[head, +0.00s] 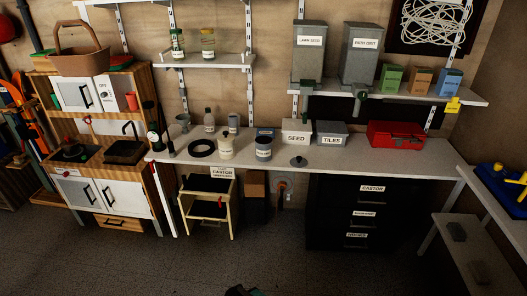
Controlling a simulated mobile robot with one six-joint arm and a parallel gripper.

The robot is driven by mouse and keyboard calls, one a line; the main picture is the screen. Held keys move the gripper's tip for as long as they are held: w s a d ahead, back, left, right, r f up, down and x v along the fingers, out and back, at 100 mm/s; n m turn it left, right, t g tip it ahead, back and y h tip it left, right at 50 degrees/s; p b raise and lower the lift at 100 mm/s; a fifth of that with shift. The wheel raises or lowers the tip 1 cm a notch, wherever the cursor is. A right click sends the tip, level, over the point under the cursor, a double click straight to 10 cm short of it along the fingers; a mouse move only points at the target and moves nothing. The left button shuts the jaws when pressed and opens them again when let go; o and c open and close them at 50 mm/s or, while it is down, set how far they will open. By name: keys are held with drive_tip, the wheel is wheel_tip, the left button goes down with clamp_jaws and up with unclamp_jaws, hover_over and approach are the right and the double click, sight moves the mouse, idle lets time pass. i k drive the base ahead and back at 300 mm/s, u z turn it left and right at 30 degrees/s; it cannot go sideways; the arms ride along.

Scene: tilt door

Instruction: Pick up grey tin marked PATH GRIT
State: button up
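The label PATH GRIT shows on a tall grey hopper (360,58), with a green outlet below, on the right upper shelf. A small dark grey-blue tin (263,149) with a pale label stands upright on the workbench; its label is too small to read. A cream tin (226,148) stands just left of it. A small dark part at the bottom edge appears to be my gripper (243,291); only its tip shows, far from the bench, and its fingers cannot be made out.
The workbench (420,160) also bears a black ring (202,148), a grey lid (298,161), a SEED box (296,132), a TILES box (332,134) and a red case (396,134). The floor in front is clear.

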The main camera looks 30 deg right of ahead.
sight(264, 143)
drive_tip(key=u, duration=1.65)
drive_tip(key=k, duration=0.1)
drive_tip(key=z, duration=3)
drive_tip(key=i, duration=0.95)
drive_tip(key=u, duration=3.75)
drive_tip(key=i, duration=0.1)
drive_tip(key=z, duration=2.25)
